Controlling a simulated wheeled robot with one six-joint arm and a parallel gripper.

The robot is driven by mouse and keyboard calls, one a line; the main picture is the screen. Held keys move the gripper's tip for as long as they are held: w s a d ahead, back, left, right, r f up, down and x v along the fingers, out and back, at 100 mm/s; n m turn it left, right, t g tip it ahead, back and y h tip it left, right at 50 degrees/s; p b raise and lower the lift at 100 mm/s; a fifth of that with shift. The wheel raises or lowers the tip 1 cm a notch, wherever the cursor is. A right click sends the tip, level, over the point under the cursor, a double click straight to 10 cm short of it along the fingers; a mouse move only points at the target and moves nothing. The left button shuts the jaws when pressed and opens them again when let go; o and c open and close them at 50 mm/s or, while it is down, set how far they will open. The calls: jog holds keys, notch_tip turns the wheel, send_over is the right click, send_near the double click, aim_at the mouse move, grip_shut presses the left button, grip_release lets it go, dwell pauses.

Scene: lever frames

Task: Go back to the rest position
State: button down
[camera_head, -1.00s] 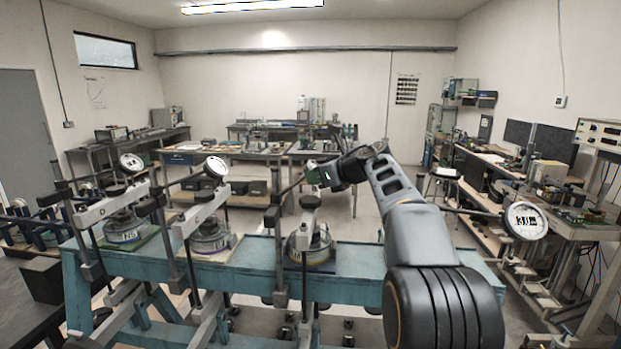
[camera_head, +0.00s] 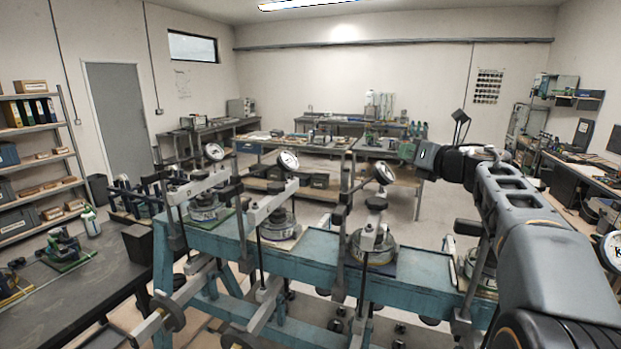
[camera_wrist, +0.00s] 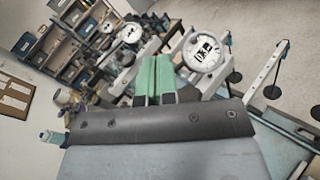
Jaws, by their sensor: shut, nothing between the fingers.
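My arm reaches in from the lower right in the head view. My gripper (camera_head: 404,150) is at its far end, in the air above the teal bench (camera_head: 315,255) and apart from it. In the wrist view the two green fingers (camera_wrist: 153,72) lie side by side, shut, with nothing between them. A dial gauge (camera_head: 384,173) on a lever frame stands just left of and below the gripper in the head view. A dial gauge also shows just right of the fingers in the wrist view (camera_wrist: 205,52).
More lever frames with dial gauges (camera_head: 288,160) stand along the teal bench. A dark table (camera_head: 75,280) is at lower left, shelves (camera_head: 40,150) behind it. Work tables (camera_head: 395,185) stand at the back. Bare floor (camera_head: 440,225) lies beyond the bench on the right.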

jog(key=s+a+f+n+g+h, duration=0.2)
jog(key=s+f+n+g, duration=0.1)
jog(key=s+f+n, duration=0.6)
jog(key=s+a+f+n+g+h+b, duration=0.1)
jog(key=s+a+f+n+g+h, duration=0.2)
jog(key=s+f+n, duration=0.7)
jog(key=s+a+f+n+g+h, duration=0.2)
jog(key=s+f+n+g, duration=0.2)
jog(key=s+f+n, duration=0.6)
notch_tip(320, 180, down, 2)
jog(key=n, duration=0.5)
jog(key=shift+a+n+g+h, duration=0.3)
jog(key=shift+a+n+g, duration=0.1)
